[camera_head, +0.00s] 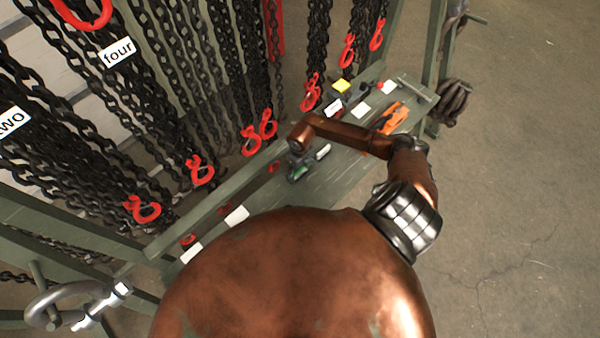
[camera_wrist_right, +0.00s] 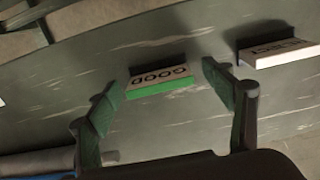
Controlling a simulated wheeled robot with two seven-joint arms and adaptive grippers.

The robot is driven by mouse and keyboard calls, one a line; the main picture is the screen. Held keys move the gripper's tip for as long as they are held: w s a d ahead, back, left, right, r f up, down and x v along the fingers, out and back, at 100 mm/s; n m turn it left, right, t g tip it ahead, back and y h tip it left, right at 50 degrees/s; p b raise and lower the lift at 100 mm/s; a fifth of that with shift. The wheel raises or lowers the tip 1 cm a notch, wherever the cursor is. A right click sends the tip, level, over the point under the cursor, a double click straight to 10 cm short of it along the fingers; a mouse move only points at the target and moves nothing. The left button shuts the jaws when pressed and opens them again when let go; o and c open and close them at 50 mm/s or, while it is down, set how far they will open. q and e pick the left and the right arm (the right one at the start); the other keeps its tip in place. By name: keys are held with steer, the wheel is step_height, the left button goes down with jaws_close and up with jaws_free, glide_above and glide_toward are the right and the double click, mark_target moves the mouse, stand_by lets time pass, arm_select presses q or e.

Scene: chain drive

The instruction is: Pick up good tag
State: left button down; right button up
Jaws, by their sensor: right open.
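The good tag (camera_wrist_right: 160,80) is a small pale block with dark upside-down lettering "GOOD" and a bright green edge. It sits on the grey-green bench top in the right wrist view. My right gripper (camera_wrist_right: 163,96) is open, with one green-padded finger on each side of the tag in the picture. A gap shows between each finger and the tag. In the head view my right gripper (camera_head: 298,168) is low over the bench; I cannot make out the good tag there. My left gripper is not in view.
Another lettered tag (camera_wrist_right: 278,52) stands to the right in the wrist view. White cards (camera_head: 237,215), a yellow block (camera_head: 341,86) and an orange tool (camera_head: 391,118) are on the bench (camera_head: 340,178). Black chains with red hooks (camera_head: 200,170) hang along its left side.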

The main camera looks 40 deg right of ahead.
steer(key=shift+c, duration=0.2)
steer(key=c, duration=1.2)
